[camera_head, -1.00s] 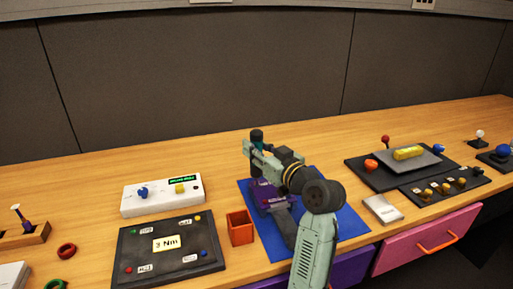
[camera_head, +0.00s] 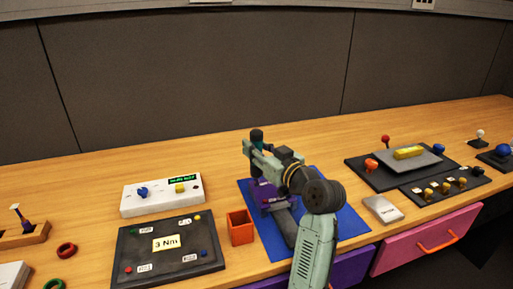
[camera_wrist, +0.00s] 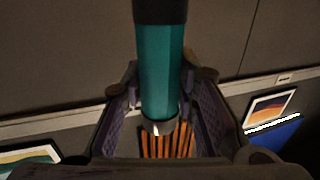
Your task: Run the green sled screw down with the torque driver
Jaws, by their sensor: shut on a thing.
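My gripper (camera_head: 259,152) is shut on the torque driver (camera_head: 257,136), which has a black cap and a teal body. The driver stands roughly upright above the blue mat (camera_head: 342,222). In the wrist view the teal driver (camera_wrist: 162,75) runs between the two fingers, with a pale metal ring at its end. The black panel (camera_head: 168,278) lies to the left with a "3 Nm" card. A small green screw (camera_head: 135,231) is at its upper left, beside a white label too small to read. The driver is apart from this screw.
An orange open box (camera_head: 240,229) stands between the panel and the mat. A purple part (camera_head: 263,191) is on the mat below my gripper. A white box with a green display (camera_head: 162,196) stands behind the panel. Dark trays (camera_head: 365,175) are at right.

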